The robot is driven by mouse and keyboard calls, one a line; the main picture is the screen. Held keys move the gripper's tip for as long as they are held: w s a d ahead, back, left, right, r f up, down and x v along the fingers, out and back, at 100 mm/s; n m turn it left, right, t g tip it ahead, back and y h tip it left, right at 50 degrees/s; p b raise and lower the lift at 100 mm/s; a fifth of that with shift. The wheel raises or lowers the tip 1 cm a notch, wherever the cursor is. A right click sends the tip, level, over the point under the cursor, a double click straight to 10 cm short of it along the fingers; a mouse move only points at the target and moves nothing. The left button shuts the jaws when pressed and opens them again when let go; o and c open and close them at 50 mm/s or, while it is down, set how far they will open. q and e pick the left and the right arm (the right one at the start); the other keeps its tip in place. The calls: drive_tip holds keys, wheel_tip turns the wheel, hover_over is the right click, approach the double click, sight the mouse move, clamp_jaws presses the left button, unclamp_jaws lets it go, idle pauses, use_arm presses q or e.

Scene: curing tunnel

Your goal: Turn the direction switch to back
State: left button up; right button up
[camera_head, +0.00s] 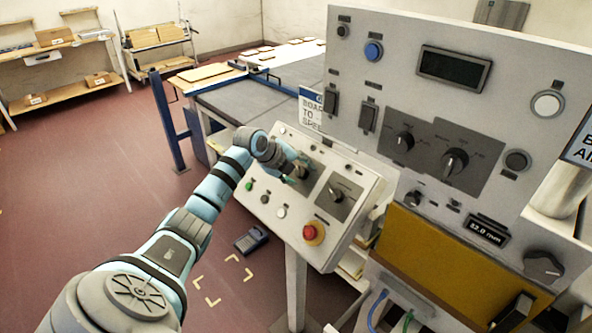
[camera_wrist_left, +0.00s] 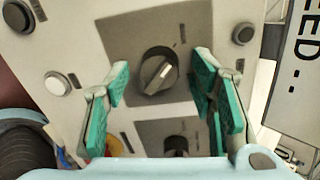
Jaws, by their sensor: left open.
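A tilted white control box shows in the head view, with two black rotary switches on grey plates. The farther switch (camera_head: 303,172) is partly behind my left gripper (camera_head: 294,174); the nearer switch (camera_head: 337,193) is uncovered. I cannot read their labels, so I cannot tell by lettering which is the direction switch. In the left wrist view a rotary knob (camera_wrist_left: 158,71) with a pale pointer line lies between the open green-padded fingers of my left gripper (camera_wrist_left: 160,82), with a gap on both sides. The other knob (camera_wrist_left: 176,146) shows below it. My right gripper is out of view.
A red emergency stop (camera_head: 313,233) and several push buttons (camera_head: 281,212) sit on the same box. A large grey panel (camera_head: 400,60) with more knobs stands behind and right. A dark foot pedal (camera_head: 252,239) lies on the floor. A work table (camera_head: 240,100) stands behind.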

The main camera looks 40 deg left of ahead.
use_arm(q)
drive_tip(key=v, duration=1.2)
drive_tip(key=shift+w, duration=0.1)
